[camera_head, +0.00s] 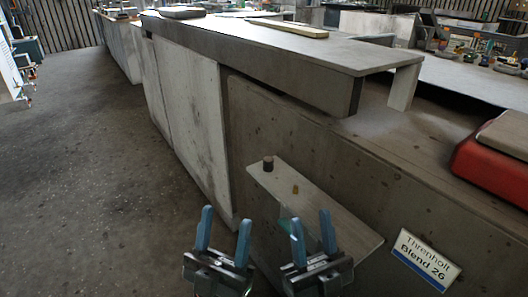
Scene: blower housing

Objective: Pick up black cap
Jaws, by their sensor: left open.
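A small dark cylinder, which looks like the black cap (268,163), stands upright at the far left end of a low grey ledge (345,226). My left gripper (225,216) is at the bottom of the view, open and empty, with its blue fingers apart. It is nearer to me than the cap and apart from it. My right gripper (311,217) is to its right, in front of the ledge. Its fingers stand apart and it looks empty. A pale, glassy patch (287,224) shows beside its left finger; I cannot tell what it is.
A tiny brownish piece (295,188) lies on the ledge. A long grey counter (262,45) rises behind it. A sign reading "Threnholt Blend 26" (425,260) is at lower right, and a red box (490,165) at right. The floor (95,180) at left is clear.

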